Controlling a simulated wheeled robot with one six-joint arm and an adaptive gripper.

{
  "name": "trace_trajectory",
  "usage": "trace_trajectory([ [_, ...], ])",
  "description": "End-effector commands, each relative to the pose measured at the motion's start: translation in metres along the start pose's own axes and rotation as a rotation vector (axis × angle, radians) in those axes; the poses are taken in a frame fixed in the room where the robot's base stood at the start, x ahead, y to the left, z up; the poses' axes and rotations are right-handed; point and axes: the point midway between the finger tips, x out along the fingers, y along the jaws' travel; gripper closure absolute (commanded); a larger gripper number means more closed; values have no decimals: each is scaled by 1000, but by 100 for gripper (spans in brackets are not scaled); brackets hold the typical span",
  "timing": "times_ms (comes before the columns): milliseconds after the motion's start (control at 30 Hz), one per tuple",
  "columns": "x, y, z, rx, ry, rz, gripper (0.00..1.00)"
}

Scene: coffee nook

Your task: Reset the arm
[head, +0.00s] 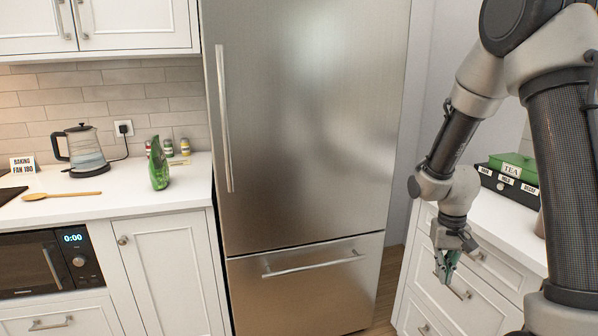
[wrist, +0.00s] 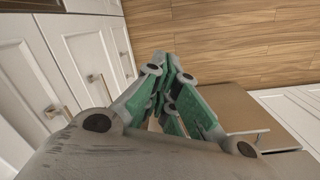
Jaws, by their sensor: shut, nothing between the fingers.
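My gripper (head: 445,273) hangs from my arm at the right of the head view, pointing down. It is in front of the white drawers (head: 455,300) below the right counter, apart from the counter top. In the wrist view my gripper (wrist: 168,65) shows its green finger pads closed together at the tips with nothing between them. The wooden floor (wrist: 230,40) lies beyond the fingertips.
A steel fridge (head: 305,150) stands in the middle.

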Motion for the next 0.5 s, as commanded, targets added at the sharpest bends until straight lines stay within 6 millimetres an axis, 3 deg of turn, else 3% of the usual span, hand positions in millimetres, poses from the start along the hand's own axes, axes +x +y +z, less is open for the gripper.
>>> trace_trajectory([
  [33,-28,5,19,-33,-5,-1,100],
  [200,-99,17,88,-130,-24,-13,100],
  [400,-157,27,158,-168,53,-42,100],
  [500,-179,30,180,-157,146,-58,100],
])
